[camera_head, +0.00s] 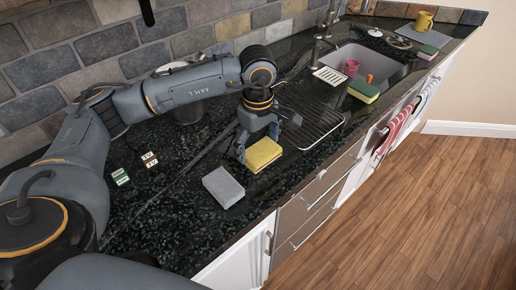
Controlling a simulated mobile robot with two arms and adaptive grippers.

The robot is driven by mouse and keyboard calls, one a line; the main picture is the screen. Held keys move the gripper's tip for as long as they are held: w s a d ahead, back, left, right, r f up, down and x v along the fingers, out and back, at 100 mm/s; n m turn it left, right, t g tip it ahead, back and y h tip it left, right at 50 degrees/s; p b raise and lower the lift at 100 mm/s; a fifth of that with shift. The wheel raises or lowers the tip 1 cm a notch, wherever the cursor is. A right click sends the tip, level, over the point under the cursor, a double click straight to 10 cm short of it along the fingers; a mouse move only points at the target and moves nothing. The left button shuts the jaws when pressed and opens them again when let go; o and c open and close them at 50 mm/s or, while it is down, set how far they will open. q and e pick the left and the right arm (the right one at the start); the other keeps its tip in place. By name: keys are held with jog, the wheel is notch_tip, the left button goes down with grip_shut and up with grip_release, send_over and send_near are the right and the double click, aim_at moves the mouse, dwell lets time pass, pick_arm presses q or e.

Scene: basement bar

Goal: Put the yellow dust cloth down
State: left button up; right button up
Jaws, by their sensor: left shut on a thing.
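The yellow dust cloth (263,154) is a small yellow block-like piece at the middle of the dark speckled counter (165,222). My left gripper (250,150) points down and is shut on the yellow cloth, with its fingers at the cloth's left side. The cloth is at or just above the counter; I cannot tell whether it touches. My right gripper is not in view.
A grey block (223,187) lies just in front of the cloth. A drying rack (308,115) is to the right, then a sink (365,62) with a pink cup (351,67). A green-and-yellow sponge (363,91) lies at the sink's front edge.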

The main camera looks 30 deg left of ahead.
pick_arm(q)
jog(key=shift+f, duration=1.2)
jog(key=o, duration=0.6)
jog(key=shift+c, duration=0.2)
jog(key=shift+o, duration=1)
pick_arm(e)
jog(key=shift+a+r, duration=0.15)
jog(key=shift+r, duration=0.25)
